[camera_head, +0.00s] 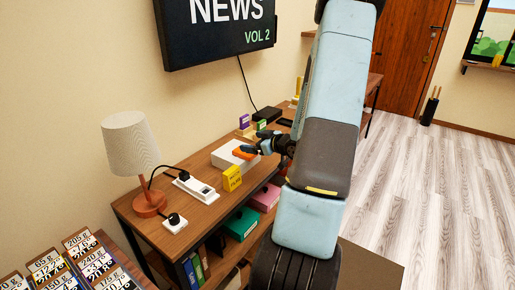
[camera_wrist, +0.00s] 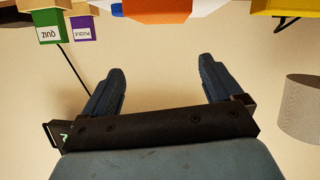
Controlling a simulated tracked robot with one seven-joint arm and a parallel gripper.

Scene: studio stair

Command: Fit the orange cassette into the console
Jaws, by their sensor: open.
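The orange cassette (camera_head: 241,154) shows at the right side of the white console (camera_head: 224,157) on the wooden desk. I cannot tell whether it sits in the console or only against it. My gripper (camera_head: 262,145) is beside it to the right, partly hidden by my arm. In the wrist view my gripper (camera_wrist: 160,72) is open, with nothing between its two dark fingers. The orange cassette (camera_wrist: 155,10) is at the top edge there, beyond the fingertips, apart from them and cut off by the frame.
A yellow cassette (camera_head: 232,178) stands in front of the console. Purple (camera_head: 244,121) and green (camera_head: 262,126) cassettes stand behind it, near a black box (camera_head: 267,115). A power strip (camera_head: 196,188) and lamp (camera_head: 131,145) are at the left. The floor (camera_head: 440,190) at right is clear.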

